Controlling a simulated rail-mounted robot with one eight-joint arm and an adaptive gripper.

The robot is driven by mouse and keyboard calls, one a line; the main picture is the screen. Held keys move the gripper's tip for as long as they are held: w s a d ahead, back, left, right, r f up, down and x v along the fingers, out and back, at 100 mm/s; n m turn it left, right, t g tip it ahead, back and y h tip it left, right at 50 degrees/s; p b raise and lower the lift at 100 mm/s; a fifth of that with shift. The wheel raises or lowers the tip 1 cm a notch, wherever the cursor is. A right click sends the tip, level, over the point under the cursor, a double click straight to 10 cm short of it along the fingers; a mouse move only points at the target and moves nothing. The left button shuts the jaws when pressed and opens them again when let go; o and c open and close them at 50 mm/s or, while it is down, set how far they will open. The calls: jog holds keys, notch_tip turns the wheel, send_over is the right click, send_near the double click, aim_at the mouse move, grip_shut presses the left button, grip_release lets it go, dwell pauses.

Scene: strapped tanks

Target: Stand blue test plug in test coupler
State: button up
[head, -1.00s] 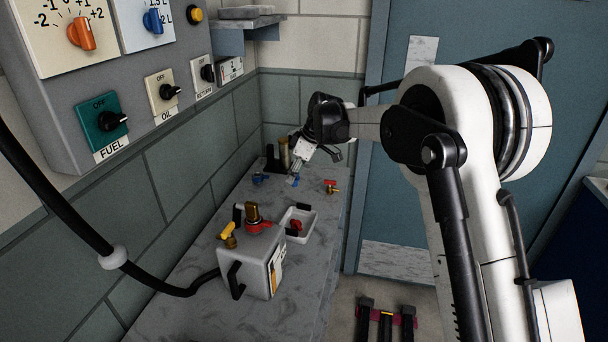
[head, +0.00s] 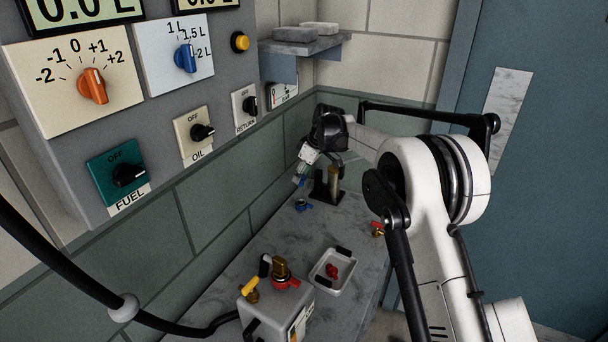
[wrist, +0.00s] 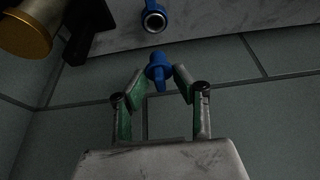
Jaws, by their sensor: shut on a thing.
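The blue test plug (wrist: 158,70) is between the green-padded fingertips of my gripper (wrist: 160,80) in the wrist view. My gripper is shut on it. In the head view my gripper (head: 298,178) is above the counter by the tiled wall, with a bit of blue at its tip. The blue test coupler (head: 303,205) is on the counter below the gripper. In the wrist view the coupler (wrist: 154,20) shows a round metal-rimmed opening at the top edge, apart from the plug. The coupler's far part is cut off there.
A brass cylinder (head: 334,177) with a black holder stands close to the coupler. A red-and-brass fitting (head: 378,229) lies at the counter's right. A white tray (head: 318,283) holds a red part. A grey strapped tank (head: 258,316) is in front. The control panel (head: 222,75) overhangs at left.

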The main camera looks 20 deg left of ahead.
jog(key=shift+f, duration=0.15)
jog(key=b, duration=0.4)
send_over(298, 201)
jog(key=d, duration=0.1)
jog(key=shift+s+d+f, duration=0.1)
jog(key=shift+f, duration=1.3)
jog(key=shift+s+d+f, duration=0.1)
jog(key=shift+f, duration=1.3)
jog(key=shift+f+b, duration=1.25)
jog(key=shift+f, duration=0.4)
jog(key=o, duration=1)
jog(key=shift+c, duration=0.2)
jog(key=shift+r, duration=0.15)
jog(key=v, duration=1.1)
jog(key=shift+d+r, duration=0.2)
jog(key=shift+r, duration=0.15)
